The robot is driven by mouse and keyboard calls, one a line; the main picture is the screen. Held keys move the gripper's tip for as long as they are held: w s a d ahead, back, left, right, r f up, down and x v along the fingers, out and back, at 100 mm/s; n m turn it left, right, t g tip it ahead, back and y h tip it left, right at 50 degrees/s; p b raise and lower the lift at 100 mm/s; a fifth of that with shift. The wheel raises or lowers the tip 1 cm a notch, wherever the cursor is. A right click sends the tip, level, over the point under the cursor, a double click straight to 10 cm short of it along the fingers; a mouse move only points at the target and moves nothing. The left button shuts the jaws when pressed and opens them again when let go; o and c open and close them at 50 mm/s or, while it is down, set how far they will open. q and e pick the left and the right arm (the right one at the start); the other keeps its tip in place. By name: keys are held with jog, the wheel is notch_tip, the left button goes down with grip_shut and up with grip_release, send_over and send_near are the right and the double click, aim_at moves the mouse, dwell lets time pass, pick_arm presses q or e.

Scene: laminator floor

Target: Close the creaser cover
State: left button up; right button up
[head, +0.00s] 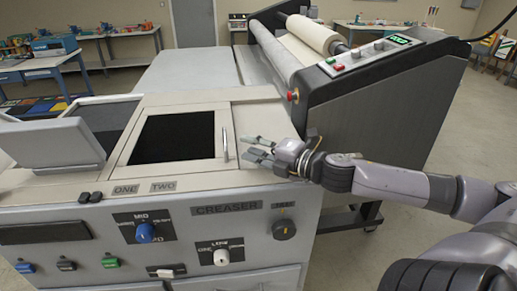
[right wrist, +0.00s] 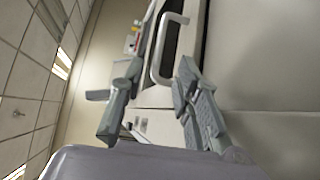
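The creaser (head: 205,190) is a pale grey machine with a "CREASER" label on its front. On its top lies a framed panel with a black window (head: 172,137), which I take for the cover. A light bar handle (head: 225,144) stands at its right edge. I cannot tell from here how far it is open. My right gripper (head: 256,147) is open and empty, just right of the handle and apart from it. In the right wrist view, the handle (right wrist: 163,50) shows beyond the spread fingers (right wrist: 155,98). My left gripper is not in view.
A grey tilted box (head: 52,144) stands on the creaser's left, beside a dark recess (head: 103,115). The laminator's dark side housing (head: 385,95) with a red button rises behind my right arm. Knobs, including a blue one (head: 146,232), line the front.

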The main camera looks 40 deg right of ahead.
jog(key=shift+v, duration=0.9)
